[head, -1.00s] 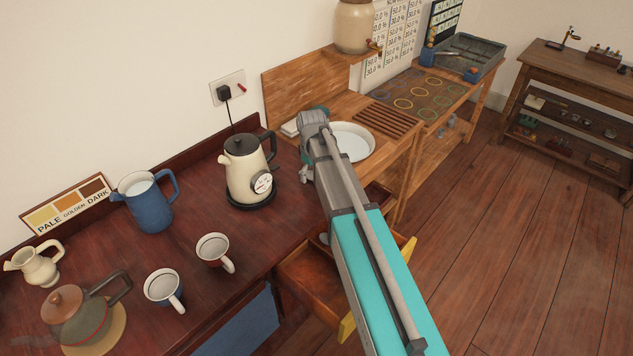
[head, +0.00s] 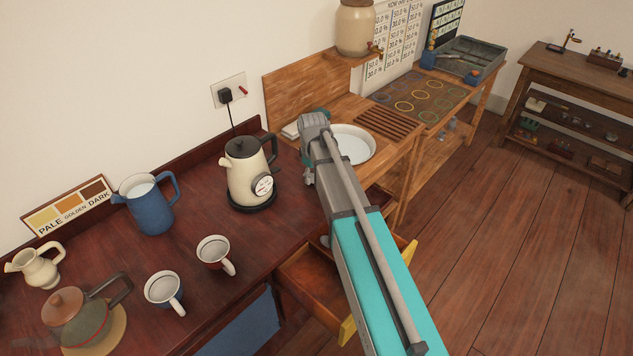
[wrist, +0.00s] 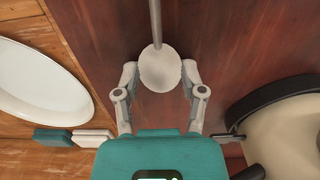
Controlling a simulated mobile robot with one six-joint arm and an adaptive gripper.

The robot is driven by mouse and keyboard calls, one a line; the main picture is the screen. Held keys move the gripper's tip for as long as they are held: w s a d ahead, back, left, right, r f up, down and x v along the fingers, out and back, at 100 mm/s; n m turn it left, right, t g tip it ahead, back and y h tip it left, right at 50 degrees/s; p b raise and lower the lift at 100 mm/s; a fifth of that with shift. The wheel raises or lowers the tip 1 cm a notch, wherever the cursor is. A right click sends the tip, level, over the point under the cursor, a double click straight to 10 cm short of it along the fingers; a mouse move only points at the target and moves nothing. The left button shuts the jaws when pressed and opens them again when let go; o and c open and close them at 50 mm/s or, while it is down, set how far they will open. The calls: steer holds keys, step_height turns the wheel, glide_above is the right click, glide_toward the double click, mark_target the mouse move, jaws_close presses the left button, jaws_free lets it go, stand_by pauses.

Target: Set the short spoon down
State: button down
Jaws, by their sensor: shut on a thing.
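The short spoon (wrist: 160,70) shows in the wrist view, its pale round bowl between my fingertips and its thin grey handle running to the top edge. My gripper (wrist: 160,75) is shut on the bowl, one finger on each side. Dark red wood of the counter (wrist: 225,45) lies beneath; I cannot tell whether the spoon touches it. In the head view my gripper (head: 307,172) is beside the kettle, mostly hidden by my arm, and the spoon is not visible there.
The cream kettle (head: 248,178) stands close to my gripper; it also shows in the wrist view (wrist: 285,140). A white basin (head: 353,145) is on the other side. An open drawer (head: 318,285) sits below. Two cups (head: 213,250) and a blue jug (head: 150,208) stand on the counter.

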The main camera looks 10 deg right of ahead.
steer(key=shift+r, duration=0.1)
step_height(320, 180, up, 2)
steer(key=p, duration=0.2)
steer(key=shift+r+p, duration=0.25)
steer(key=shift+p, duration=0.15)
steer(key=s+a+r+p, duration=0.3)
steer(key=s+r+p, duration=0.7)
steer(key=s, duration=0.3)
steer(key=shift+s+a+r, duration=0.15)
steer(key=shift+s+a, duration=0.1)
steer(key=shift+s, duration=0.05)
steer(key=shift+d, duration=0.1)
stand_by(0.3)
